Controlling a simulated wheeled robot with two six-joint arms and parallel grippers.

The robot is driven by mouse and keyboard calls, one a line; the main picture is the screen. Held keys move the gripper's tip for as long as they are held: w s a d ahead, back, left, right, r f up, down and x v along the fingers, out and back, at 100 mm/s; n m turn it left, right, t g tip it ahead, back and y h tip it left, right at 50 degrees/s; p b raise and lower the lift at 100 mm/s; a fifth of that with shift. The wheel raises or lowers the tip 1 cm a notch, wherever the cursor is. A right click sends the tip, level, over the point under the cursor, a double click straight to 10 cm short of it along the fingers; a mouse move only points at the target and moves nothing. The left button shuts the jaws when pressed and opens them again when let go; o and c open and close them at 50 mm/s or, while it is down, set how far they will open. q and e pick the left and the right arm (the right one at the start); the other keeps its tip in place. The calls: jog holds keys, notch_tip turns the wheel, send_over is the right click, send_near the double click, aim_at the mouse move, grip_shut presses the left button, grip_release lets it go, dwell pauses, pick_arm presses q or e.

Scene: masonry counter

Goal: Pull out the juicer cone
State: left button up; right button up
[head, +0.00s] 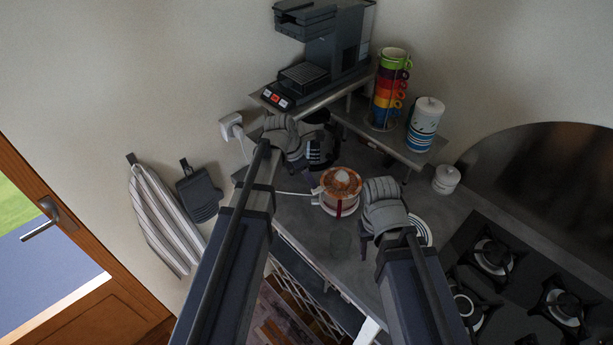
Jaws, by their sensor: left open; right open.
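The juicer (341,204) is an orange and white round appliance on the grey counter, in the middle of the head view. Its ribbed cone (343,175) sits at the top centre of the orange bowl. My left gripper (301,160) is open, to the left of the juicer and apart from it. My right gripper (364,229) is open, close to the juicer's right side; I cannot tell whether it touches. Both grippers appear empty, and their fingertips are partly hidden by their wrists.
A dark glossy pot-like object (325,150) stands behind the juicer, beside my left gripper. A shelf (386,143) holds stacked coloured cups (389,90) and a canister (425,120). A white plate (425,232) is partly behind my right gripper. A gas hob (520,245) lies right.

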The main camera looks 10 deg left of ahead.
pick_arm(q)
jog(key=shift+b+x, duration=3)
jog(key=shift+x, duration=0.55)
grip_shut()
jog(key=c, duration=0.6)
grip_release()
grip_shut()
